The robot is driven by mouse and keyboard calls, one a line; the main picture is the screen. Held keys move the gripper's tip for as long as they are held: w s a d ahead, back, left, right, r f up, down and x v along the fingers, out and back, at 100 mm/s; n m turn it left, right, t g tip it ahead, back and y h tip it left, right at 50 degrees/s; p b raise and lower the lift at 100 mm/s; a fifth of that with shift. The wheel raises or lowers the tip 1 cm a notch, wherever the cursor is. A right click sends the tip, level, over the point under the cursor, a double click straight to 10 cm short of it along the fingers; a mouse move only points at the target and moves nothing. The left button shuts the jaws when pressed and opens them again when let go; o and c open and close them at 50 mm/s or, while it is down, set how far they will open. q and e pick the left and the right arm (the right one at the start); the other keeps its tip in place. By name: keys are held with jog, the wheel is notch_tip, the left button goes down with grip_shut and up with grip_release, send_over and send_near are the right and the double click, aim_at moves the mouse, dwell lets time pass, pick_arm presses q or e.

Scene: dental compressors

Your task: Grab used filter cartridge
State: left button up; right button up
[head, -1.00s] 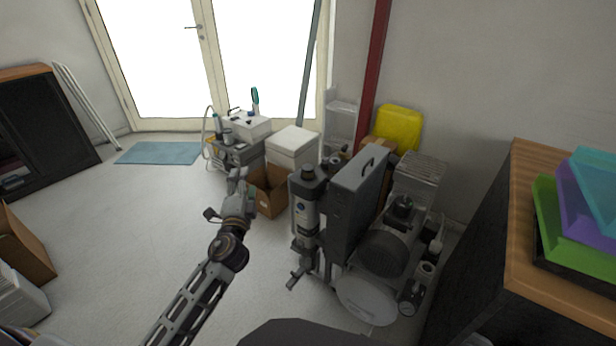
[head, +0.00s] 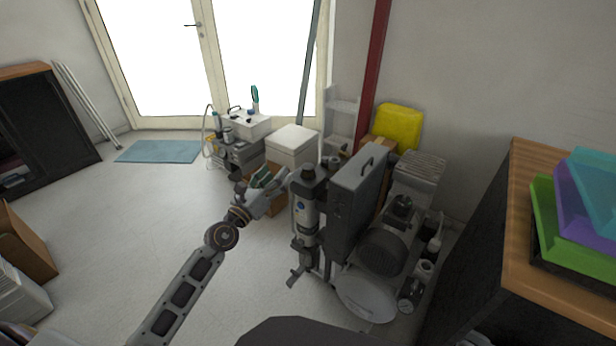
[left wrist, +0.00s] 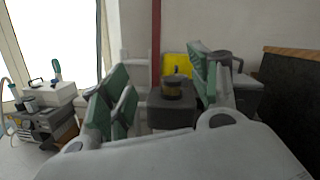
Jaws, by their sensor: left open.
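A dark, short cylinder with an amber-brown band (left wrist: 173,89) shows between my fingers in the left wrist view, on top of a dark grey block (left wrist: 171,112). It may be the used filter cartridge, but I cannot tell for sure. In the head view a small dark cylinder (head: 333,161) shows behind the grey upright filter column (head: 305,215). My left gripper (head: 272,180) is open and empty, just left of the column's top. Its green-padded fingers (left wrist: 158,92) stand wide apart, and the cylinder is beyond their tips. My right gripper is not in view.
A tall grey case (head: 355,195) and a compressor (head: 385,250) stand right of the column. A white box (head: 292,147) and a cart (head: 237,155) are behind the gripper. A wooden-topped cabinet (head: 520,200) is at the right.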

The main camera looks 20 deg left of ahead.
aim_at(304, 170)
pick_arm(q)
jog(key=f+m+g, duration=0.1)
jog(key=f+m, duration=0.1)
jog(key=d+f+m+g+h, duration=0.1)
jog(key=f+m, duration=0.1)
jog(key=shift+d+f, duration=0.2)
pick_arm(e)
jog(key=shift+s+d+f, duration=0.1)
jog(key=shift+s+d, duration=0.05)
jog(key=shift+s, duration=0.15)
pick_arm(q)
jog(key=shift+w, duration=0.1)
jog(key=b+x, duration=0.1)
jog(key=x, duration=0.6)
jog(key=shift+w+d+f, duration=0.15)
jog(key=shift+w+d, duration=0.05)
jog(key=shift+w, duration=0.05)
jog(key=shift+w+d, duration=0.15)
jog(key=shift+w, duration=0.25)
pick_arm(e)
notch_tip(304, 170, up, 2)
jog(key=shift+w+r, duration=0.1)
